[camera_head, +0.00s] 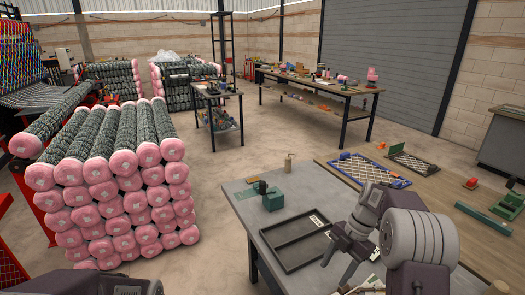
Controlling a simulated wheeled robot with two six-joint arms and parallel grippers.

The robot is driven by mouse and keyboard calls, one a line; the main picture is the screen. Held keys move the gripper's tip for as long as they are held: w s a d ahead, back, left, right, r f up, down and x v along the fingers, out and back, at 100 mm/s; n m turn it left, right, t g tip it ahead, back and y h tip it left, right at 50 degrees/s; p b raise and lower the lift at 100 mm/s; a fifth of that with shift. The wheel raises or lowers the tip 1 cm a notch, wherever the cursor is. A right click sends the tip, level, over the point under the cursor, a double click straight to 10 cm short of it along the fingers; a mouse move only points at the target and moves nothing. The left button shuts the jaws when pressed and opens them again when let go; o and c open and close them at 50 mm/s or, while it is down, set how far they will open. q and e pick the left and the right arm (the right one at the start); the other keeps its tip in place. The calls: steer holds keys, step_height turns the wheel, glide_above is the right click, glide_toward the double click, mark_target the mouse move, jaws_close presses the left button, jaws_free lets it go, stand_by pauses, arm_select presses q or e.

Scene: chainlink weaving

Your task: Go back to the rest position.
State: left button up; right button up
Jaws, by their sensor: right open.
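My right gripper (337,270) is over the grey table (238,190) at the lower right, just right of the black tray (292,241). Its jaws are open and I see nothing between them. My right arm comes in from the lower right and hides part of the table. Only a dark part of my left arm shows at the bottom left edge. My left gripper is out of view.
A green clamp-like tool (272,201) and a small tan bottle (288,163) stand on the grey table. A wooden table (440,205) with mesh panels (368,170) lies beyond. Stacked mesh rolls (110,190) with pink ends fill the left. Open floor (215,170) lies between.

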steer(key=s+a+r+h, duration=0.1)
steer(key=s+a+r, duration=0.2)
steer(key=s+a, duration=0.3)
steer(key=s+a+f+m+t+h, duration=0.1)
steer(key=s+f+m, duration=0.6)
steer(key=m, duration=1.7)
steer(key=shift+s+t+h, duration=0.8)
steer(key=shift+s, duration=0.35)
